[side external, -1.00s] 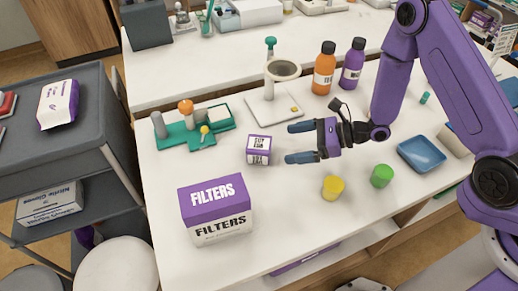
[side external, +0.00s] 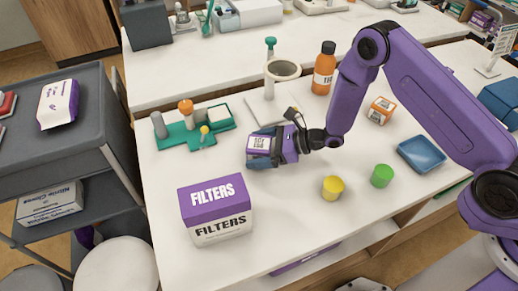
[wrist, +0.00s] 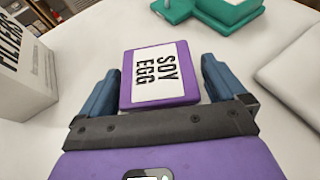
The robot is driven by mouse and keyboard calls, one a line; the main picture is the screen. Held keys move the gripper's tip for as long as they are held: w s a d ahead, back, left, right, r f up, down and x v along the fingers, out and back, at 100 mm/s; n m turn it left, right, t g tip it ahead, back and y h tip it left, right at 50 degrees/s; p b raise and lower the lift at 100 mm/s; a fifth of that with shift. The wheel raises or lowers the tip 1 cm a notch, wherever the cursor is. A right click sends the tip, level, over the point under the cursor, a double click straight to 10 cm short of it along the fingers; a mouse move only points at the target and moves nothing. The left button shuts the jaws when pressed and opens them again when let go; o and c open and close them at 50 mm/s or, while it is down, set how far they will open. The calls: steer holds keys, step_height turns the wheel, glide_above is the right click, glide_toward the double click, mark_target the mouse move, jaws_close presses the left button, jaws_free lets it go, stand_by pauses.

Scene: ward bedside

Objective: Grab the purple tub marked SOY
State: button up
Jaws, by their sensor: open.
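The purple tub (side external: 258,142) has a white label; in the wrist view the tub (wrist: 160,75) reads SOY EGG. It stands on the white table. My gripper (side external: 262,152) is open around it at table level. In the wrist view one blue finger of my gripper (wrist: 160,82) is on each side of the tub. A narrow gap shows at both sides there. In the side view my fingers and wrist hide part of the tub.
A FILTERS box (side external: 217,210) stands in front, to the left. A teal tray (side external: 180,138) with small items and a round-topped stand (side external: 282,70) are behind. Yellow (side external: 333,188) and green (side external: 382,176) tubs, an orange box (side external: 381,110) and a blue tray (side external: 421,154) lie to the right.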

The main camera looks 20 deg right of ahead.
steer(key=c, duration=1.2)
steer(key=shift+r, duration=0.1)
